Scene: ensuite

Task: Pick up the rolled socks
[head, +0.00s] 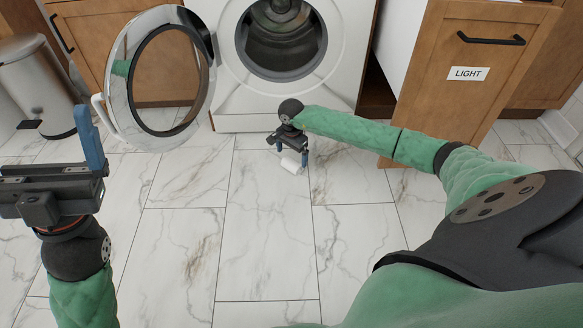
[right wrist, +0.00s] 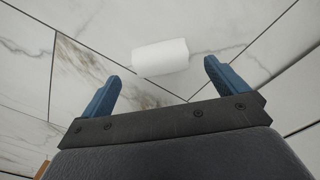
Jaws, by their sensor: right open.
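The rolled socks (head: 291,165) show as a small white roll on the marble floor in front of the washing machine. In the right wrist view the white roll (right wrist: 160,56) lies just beyond the fingertips, roughly centred between them. My right gripper (head: 291,154) points down at the roll, and its blue fingers (right wrist: 162,70) are apart with nothing held between them. Whether the fingers touch the roll cannot be told. My left gripper (head: 88,135) is at the left edge, far from the socks; only one blue finger shows clearly.
The washing machine (head: 230,106) stands behind the socks, its round door (head: 119,103) swung open to the left. A wooden drawer front labelled LIGHT (head: 445,105) stands pulled out at the right. A metal bin (head: 36,80) is at the far left. The nearer floor is clear.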

